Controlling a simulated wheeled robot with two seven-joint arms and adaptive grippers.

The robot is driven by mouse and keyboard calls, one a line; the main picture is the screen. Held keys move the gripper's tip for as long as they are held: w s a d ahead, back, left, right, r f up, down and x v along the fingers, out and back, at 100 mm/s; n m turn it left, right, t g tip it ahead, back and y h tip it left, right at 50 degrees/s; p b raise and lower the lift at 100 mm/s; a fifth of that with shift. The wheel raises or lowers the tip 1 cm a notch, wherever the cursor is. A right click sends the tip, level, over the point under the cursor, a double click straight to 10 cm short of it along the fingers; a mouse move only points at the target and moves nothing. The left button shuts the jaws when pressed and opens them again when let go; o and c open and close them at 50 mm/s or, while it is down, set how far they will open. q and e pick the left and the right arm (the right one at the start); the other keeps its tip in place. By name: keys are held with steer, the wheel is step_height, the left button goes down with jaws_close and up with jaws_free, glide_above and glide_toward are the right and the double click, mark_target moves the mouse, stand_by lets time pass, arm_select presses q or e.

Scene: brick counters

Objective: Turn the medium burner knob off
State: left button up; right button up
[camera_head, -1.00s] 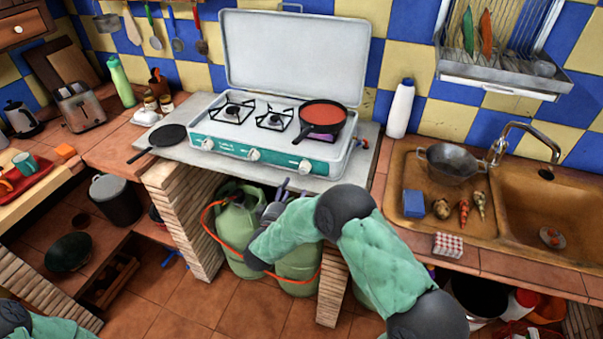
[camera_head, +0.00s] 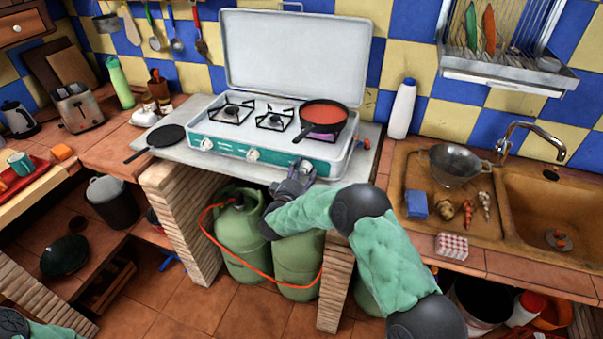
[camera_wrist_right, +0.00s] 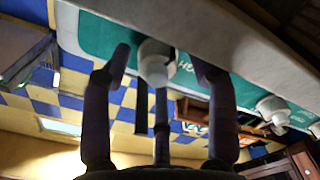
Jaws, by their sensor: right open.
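The camping stove (camera_head: 228,148) has a teal front with white knobs, a left knob (camera_head: 207,144), a middle knob (camera_head: 253,155) and a right knob (camera_head: 305,166). My right gripper (camera_head: 301,171) is at the right knob, in front of the stove. In the right wrist view, the open fingers of this gripper (camera_wrist_right: 158,60) stand on either side of a white knob (camera_wrist_right: 155,66); contact cannot be told. A pan with red contents (camera_head: 323,114) sits on the right burner, with a purple glow under it. My left gripper is out of view.
The raised stove lid (camera_head: 293,55) stands behind the burners. A black pan (camera_head: 166,135) lies on the counter to the left and a white bottle (camera_head: 401,108) stands to the right. Green gas cylinders (camera_head: 240,240) with an orange hose are below the counter.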

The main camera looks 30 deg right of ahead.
steer(key=c, duration=1.1)
